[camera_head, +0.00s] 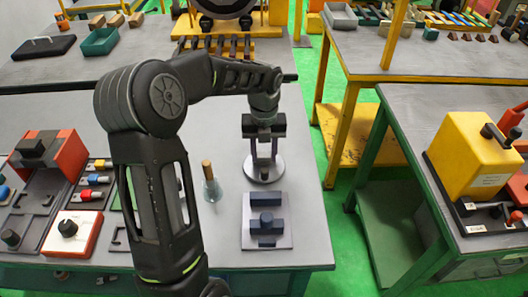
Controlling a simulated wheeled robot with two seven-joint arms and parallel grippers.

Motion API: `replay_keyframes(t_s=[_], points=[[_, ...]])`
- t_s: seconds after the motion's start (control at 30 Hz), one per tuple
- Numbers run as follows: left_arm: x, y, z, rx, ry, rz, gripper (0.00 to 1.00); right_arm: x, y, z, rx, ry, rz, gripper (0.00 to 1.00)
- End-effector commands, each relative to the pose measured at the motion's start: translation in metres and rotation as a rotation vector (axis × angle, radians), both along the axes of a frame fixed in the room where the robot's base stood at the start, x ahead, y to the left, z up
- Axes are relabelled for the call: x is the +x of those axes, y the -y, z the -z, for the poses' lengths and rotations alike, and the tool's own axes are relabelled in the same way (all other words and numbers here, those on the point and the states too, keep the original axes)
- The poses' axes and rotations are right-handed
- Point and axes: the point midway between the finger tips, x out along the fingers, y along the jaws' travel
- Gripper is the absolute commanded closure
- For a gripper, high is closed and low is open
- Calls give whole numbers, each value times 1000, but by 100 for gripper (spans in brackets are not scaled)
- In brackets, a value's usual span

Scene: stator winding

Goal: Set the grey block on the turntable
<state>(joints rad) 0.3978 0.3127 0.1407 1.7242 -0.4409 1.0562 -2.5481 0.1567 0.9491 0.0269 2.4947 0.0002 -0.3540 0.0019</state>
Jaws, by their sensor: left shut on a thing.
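The turntable (252,172) is a pale round disc on the grey table, right of centre. My left gripper (264,155) points down over it with its fingers shut on the grey block, which is small and mostly hidden between the fingers. I cannot tell whether the block touches the disc. My right gripper is not in view.
A light plate (284,240) with dark blue blocks lies just in front of the turntable. A glass bottle with a wooden top (211,185) stands left of it. Red-orange fixtures (68,152) fill the left side. A yellow machine (468,152) stands on the right bench.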

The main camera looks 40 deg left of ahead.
Motion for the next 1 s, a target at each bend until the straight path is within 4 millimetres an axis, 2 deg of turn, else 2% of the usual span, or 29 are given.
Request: replay_keyframes(t_s=[0.2,0.23,0.5,0.77,0.87,1.0], points=[[0,0,3,0,0,0,100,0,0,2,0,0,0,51],[0,0,4,0,0,0,62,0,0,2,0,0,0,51],[0,0,3,0,0,0,41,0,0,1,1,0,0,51],[0,0,1,0,1,0,41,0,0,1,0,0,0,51],[1,0,-3,0,2,0,41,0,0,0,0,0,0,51],[2,0,-19,1,5,-1,41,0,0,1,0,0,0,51]])
